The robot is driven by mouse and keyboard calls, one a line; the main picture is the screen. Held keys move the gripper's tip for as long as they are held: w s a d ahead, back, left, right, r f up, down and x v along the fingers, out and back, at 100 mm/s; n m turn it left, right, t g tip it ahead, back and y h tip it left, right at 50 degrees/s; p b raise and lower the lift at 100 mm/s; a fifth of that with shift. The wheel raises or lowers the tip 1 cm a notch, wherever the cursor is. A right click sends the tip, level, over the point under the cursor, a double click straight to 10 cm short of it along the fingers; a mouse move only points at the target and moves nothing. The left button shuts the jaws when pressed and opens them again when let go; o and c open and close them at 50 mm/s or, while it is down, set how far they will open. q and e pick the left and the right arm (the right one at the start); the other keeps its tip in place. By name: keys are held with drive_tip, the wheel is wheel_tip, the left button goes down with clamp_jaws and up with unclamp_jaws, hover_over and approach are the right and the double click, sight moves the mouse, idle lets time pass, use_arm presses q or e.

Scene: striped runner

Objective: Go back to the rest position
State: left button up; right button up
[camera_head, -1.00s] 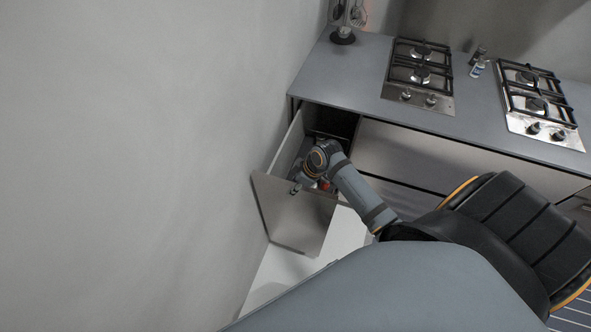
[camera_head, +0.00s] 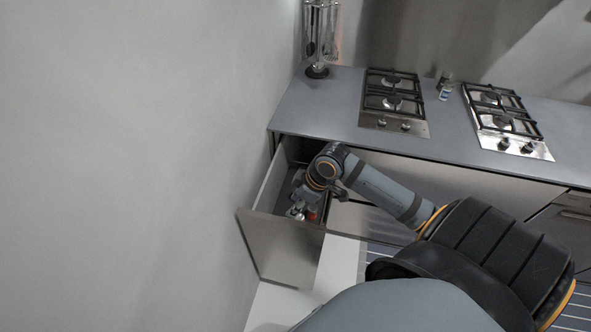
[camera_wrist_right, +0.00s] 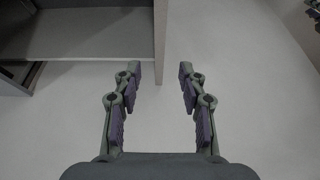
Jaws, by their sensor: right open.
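My right gripper (camera_head: 298,209) is at the end of the grey arm coming in from the right, in front of or over the open drawer (camera_head: 278,249). In the head view its fingers are small and partly hidden by the wrist. In the wrist view the right gripper (camera_wrist_right: 158,90) shows two purple-padded fingers well apart, with nothing between them. A grey panel edge (camera_wrist_right: 160,42) lies just beyond the left fingertip; I cannot tell whether they touch. My left gripper is not in view.
A grey counter (camera_head: 325,107) carries two gas hobs (camera_head: 395,101) (camera_head: 507,121), small bottles (camera_head: 445,91) and a utensil stand (camera_head: 318,70). A plain wall (camera_head: 120,160) stands close on the left. A small red thing (camera_head: 311,217) shows by the drawer. Pale floor (camera_head: 338,262) lies below.

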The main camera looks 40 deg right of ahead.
idle(0.4)
drive_tip(key=s+a+f+m+h, duration=0.2)
drive_tip(key=s+m+h, duration=0.2)
drive_tip(key=s+m, duration=0.45)
drive_tip(key=s+d+f+g+b, duration=0.1)
drive_tip(key=s+f, duration=0.1)
drive_tip(key=f, duration=1.2)
drive_tip(key=s+d+f+b, duration=0.1)
drive_tip(key=s+d+f, duration=0.1)
drive_tip(key=f, duration=1.2)
drive_tip(key=s+d+f+g, duration=0.1)
drive_tip(key=s+f, duration=1.6)
drive_tip(key=s, duration=0.1)
drive_tip(key=shift+s+n+b, duration=0.15)
drive_tip(key=shift+n+b, duration=0.2)
drive_tip(key=shift+b, duration=0.05)
